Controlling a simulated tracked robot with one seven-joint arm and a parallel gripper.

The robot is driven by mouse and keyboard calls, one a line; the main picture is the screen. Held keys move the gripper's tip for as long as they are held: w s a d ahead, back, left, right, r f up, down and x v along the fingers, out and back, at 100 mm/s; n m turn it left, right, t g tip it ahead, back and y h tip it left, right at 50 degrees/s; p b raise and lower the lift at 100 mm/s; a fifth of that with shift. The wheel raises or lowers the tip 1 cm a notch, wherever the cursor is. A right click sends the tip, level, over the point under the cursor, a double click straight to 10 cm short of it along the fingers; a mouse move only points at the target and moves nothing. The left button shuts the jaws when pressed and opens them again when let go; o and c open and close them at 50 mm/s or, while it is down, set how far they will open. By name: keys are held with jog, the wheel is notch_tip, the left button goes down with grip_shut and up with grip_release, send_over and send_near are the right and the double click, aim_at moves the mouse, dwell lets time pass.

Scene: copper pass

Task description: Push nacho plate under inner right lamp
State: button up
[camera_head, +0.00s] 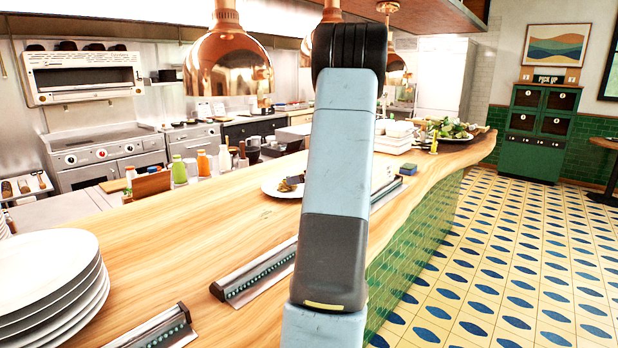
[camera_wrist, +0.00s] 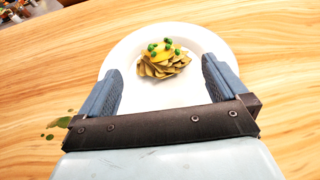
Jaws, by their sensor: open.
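The nacho plate is a round white plate (camera_wrist: 165,96) with a pile of yellow chips and green bits (camera_wrist: 163,62), lying on the wooden counter in the wrist view. My gripper (camera_wrist: 160,68) is open, its two blue-grey fingers at the left and right of the plate's near part, with the chips between and beyond them. I cannot tell whether the fingers touch the plate. In the head view the plate (camera_head: 272,186) is partly hidden behind my arm. A large copper lamp (camera_head: 228,66) hangs left of my arm; another copper lamp (camera_head: 396,66) shows partly behind it.
A stack of white plates (camera_head: 50,280) stands at the near left of the counter (camera_head: 180,235). Metal ticket rails (camera_head: 255,272) lie along its front edge. Bottles (camera_head: 180,168) stand at the back. White dishes and greens (camera_head: 445,130) are at the far end. Green spots (camera_wrist: 60,122) mark the wood.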

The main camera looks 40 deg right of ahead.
jog(key=x, duration=0.7)
jog(key=shift+w+f, duration=0.15)
jog(key=shift+w, duration=0.15)
jog(key=c, duration=1.2)
